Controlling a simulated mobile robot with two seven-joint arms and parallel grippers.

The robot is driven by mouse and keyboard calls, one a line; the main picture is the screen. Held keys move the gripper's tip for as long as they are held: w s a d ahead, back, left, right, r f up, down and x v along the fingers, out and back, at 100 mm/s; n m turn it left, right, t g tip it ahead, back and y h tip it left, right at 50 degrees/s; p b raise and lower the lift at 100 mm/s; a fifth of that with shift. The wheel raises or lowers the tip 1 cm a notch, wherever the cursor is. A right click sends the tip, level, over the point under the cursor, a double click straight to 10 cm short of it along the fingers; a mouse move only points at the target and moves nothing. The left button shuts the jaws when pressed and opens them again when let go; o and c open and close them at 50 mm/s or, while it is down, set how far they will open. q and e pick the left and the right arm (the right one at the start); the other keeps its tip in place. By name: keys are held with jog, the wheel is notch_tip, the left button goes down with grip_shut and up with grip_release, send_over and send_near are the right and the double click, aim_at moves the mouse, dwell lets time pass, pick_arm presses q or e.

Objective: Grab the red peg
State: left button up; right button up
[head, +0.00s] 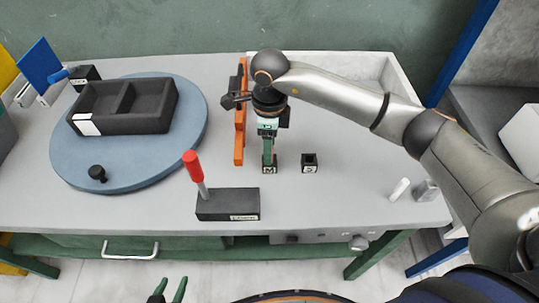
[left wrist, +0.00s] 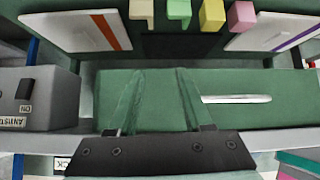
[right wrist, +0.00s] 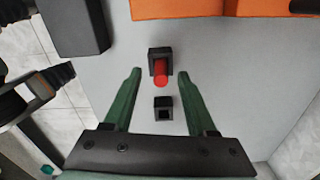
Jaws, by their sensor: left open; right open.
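The red peg (right wrist: 161,75) stands in a small black block (right wrist: 158,52) in the right wrist view. My right gripper (right wrist: 159,90) is open, pointing down above it, with the peg showing between the fingertips. I cannot tell whether the fingers are down at peg height. In the head view my right gripper (head: 268,146) is over the black block marked M (head: 269,168) and hides the peg. My left gripper (head: 173,288) is open and empty in front of the table; its fingers (left wrist: 160,72) also show in the left wrist view.
A second black block (head: 309,163) with an empty socket stands close right of the M block. An orange bar (head: 239,145) rises just left of my right gripper. A red-handled lever (head: 194,167) stands on a black base (head: 228,205). A blue turntable (head: 150,180) carries a black tray (head: 150,122).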

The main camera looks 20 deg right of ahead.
jog(key=shift+w+f, duration=0.1)
jog(key=shift+f, duration=0.75)
jog(key=shift+c, duration=0.3)
grip_shut()
